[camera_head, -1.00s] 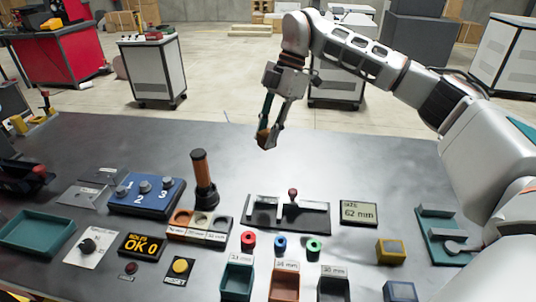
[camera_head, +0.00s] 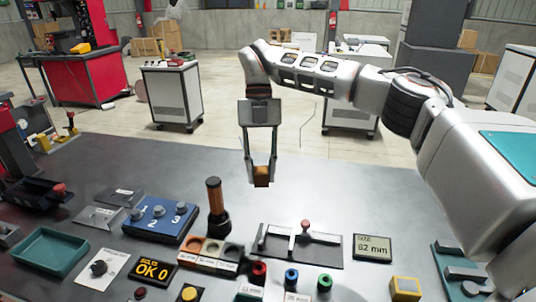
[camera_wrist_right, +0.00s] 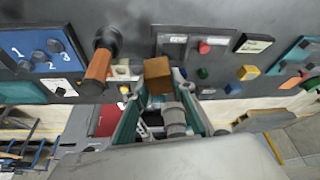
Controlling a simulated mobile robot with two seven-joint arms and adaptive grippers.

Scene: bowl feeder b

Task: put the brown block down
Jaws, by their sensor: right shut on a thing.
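The brown block (camera_head: 261,176) is between the fingertips of my right gripper (camera_head: 260,172), which is shut on it. The gripper points down and holds the block over the far part of the dark table (camera_head: 330,205), beyond the orange-handled post. In the right wrist view the block (camera_wrist_right: 158,75) shows as a brown cube at the fingertips. I cannot tell exactly how high it hangs above the table. My left gripper is in neither view.
An upright orange-handled post (camera_head: 215,200) stands nearest the block. A slotted gauge plate with a red knob (camera_head: 305,225), a size display (camera_head: 372,247) and a blue numbered panel (camera_head: 160,218) lie nearer. A teal tray (camera_head: 50,250) is at left. The far table around the block is bare.

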